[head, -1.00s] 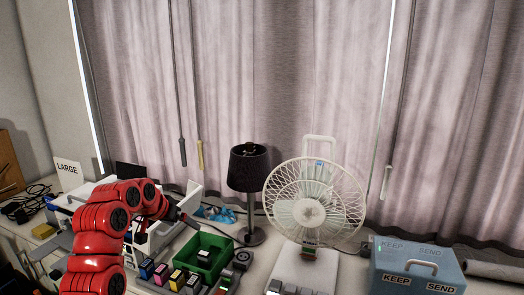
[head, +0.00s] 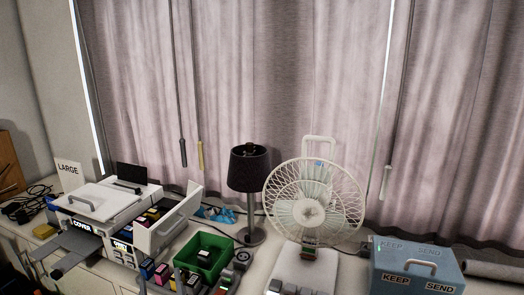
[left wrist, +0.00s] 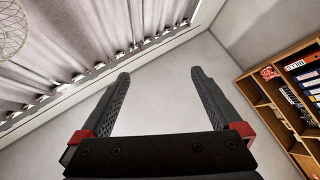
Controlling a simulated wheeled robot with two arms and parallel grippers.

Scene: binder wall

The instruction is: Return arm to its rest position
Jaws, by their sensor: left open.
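My left gripper (left wrist: 160,76) shows in the left wrist view with its two dark fingers apart and nothing between them. It points toward a bare pale wall, and no object is near its fingertips. I cannot make out my left arm in the head view. My right gripper is in neither view.
A white printer (head: 108,208) with its side door open stands on the left of the desk. A green bin (head: 205,256), a black lamp (head: 250,168), a white fan (head: 312,210) and a blue box (head: 418,268) stand rightward. A wooden shelf (left wrist: 262,98) with binders shows in the wrist view.

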